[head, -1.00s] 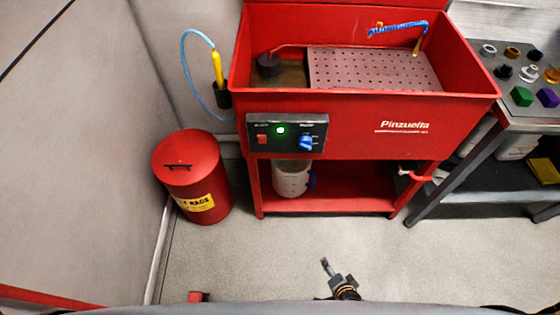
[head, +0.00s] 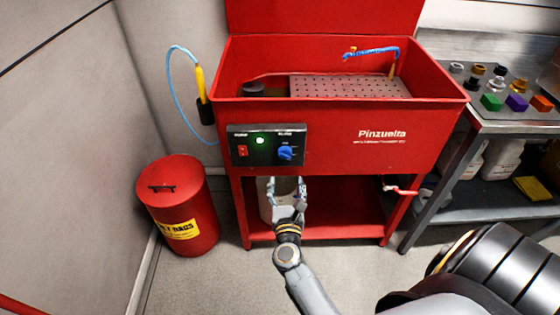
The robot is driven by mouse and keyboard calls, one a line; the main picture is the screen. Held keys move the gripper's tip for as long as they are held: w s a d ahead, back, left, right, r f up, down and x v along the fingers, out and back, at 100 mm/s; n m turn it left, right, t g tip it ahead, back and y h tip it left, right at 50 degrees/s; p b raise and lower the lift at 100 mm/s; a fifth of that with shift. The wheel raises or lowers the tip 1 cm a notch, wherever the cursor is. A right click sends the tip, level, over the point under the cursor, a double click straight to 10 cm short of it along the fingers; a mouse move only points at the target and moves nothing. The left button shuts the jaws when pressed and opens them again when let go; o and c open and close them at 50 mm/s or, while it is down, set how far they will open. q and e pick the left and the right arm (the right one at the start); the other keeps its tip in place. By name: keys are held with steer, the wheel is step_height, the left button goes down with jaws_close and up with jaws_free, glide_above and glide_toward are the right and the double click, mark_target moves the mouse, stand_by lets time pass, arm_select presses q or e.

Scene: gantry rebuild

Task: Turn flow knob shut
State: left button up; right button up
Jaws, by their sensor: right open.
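The blue flow knob (head: 285,153) sits on the right of a dark control panel (head: 252,158) on the front of the red parts washer (head: 325,135). A green light (head: 260,141) glows on the panel, and a red switch (head: 242,151) is at its left. My right gripper (head: 287,184) points up just below the panel, fingers spread and empty. In the picture it is below the knob with a gap between, and it covers part of a white bucket (head: 267,205). My left gripper is not in view.
A red rag bin (head: 178,205) stands on the floor at the left. A red-handled valve (head: 402,190) sticks out at the washer's lower right. A grey bench (head: 520,125) with coloured knobs stands at the right. A blue hose (head: 169,85) hangs by the washer's left side.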

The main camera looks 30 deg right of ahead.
mark_target(285, 158)
steer(key=x, duration=0.9)
steer(key=shift+w+d, duration=0.1)
steer(key=shift+w, duration=0.2)
steer(key=shift+w+d, duration=0.2)
steer(key=shift+w, duration=0.15)
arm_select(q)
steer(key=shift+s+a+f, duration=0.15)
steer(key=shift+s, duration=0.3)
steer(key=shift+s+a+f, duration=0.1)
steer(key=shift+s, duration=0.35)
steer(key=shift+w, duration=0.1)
arm_select(e)
steer(key=c, duration=1.2)
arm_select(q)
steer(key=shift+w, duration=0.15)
arm_select(e)
steer(key=shift+o, duration=0.2)
